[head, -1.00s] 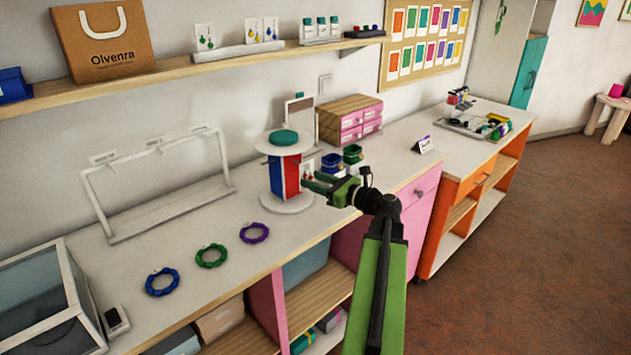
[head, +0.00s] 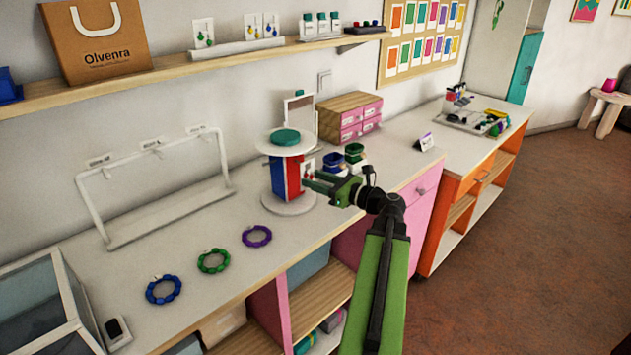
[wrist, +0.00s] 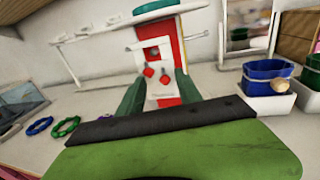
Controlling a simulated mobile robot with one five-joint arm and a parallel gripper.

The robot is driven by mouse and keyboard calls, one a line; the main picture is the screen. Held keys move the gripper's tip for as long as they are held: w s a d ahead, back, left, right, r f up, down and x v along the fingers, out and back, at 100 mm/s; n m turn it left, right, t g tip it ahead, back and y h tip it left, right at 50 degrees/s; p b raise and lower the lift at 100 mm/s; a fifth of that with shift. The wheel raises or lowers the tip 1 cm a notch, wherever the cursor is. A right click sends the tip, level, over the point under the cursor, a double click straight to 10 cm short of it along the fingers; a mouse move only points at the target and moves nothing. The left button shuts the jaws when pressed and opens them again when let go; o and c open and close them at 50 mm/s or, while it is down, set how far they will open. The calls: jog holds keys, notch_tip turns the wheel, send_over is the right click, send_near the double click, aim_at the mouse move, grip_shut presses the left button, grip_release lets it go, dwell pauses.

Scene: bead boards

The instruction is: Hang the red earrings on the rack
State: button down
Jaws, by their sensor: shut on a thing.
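The red earrings (wrist: 150,73) hang on a white card (wrist: 151,52) between the two green fingers of my gripper (wrist: 158,92). My gripper (head: 308,180) is shut on the card, beside the turning rack. The rack has a round white top (head: 285,146), a teal cap and upright red and blue panels (head: 293,175) on a round white base. In the wrist view its red panel (wrist: 190,90) stands right behind the card. I cannot tell whether the card touches the panel or a hook.
Blue (head: 163,289), green (head: 213,261) and purple (head: 256,236) bead rings lie on the counter. A white bar frame (head: 95,205) stands behind them. Small bins (head: 334,168) and a mirror stand close to the rack. The counter between rings and rack is clear.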

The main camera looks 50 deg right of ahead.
jog(key=shift+w+d, duration=0.1)
jog(key=shift+w, duration=0.85)
jog(key=shift+w, duration=0.2)
jog(key=shift+w+f, duration=0.1)
jog(key=shift+f+b, duration=0.25)
jog(key=shift+b, duration=0.05)
jog(key=shift+w, duration=0.1)
jog(key=c, duration=0.7)
grip_release()
jog(key=o, duration=0.4)
